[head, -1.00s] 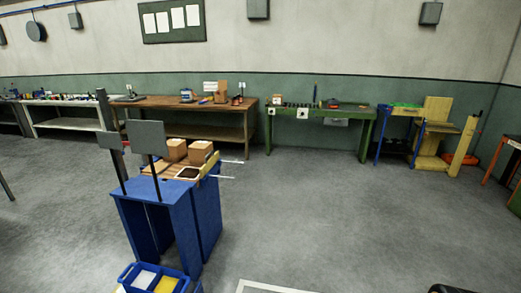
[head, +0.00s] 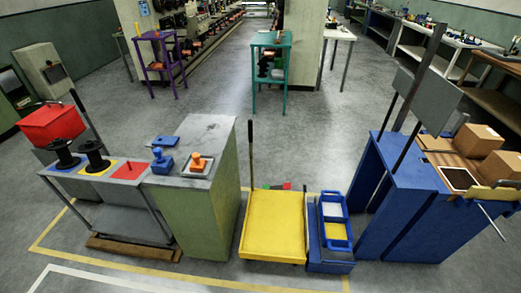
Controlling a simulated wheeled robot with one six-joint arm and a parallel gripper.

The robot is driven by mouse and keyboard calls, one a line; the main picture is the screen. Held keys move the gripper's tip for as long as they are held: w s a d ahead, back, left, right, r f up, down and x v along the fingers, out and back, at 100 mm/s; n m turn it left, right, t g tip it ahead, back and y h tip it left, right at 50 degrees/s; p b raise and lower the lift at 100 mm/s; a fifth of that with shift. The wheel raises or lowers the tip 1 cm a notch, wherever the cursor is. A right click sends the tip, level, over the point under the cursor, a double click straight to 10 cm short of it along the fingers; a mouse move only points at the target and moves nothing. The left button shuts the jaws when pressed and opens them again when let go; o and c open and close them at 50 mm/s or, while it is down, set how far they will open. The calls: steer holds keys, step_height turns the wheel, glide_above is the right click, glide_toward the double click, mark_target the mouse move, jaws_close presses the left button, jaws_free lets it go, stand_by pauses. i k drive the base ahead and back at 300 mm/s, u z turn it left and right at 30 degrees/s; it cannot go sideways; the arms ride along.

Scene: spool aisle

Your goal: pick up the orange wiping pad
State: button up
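An orange piece with a raised knob (head: 198,164) sits on a small pale tray (head: 207,171) on top of a green cabinet (head: 222,195), left of centre in the head view. It looks like the orange wiping pad, but it is too small to be certain. A similar blue piece (head: 162,161) stands just to its left on the same top. My gripper is not in view.
Left of the cabinet is a grey stand with black spools (head: 95,160). Right of it are a yellow cart (head: 275,225), a blue bin unit (head: 334,232) and a blue table (head: 415,195) with boxes. Floor beyond is open, with purple and teal stands farther back.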

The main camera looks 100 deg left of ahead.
mark_target(198, 164)
steer(key=u, duration=4.15)
steer(key=i, duration=1.65)
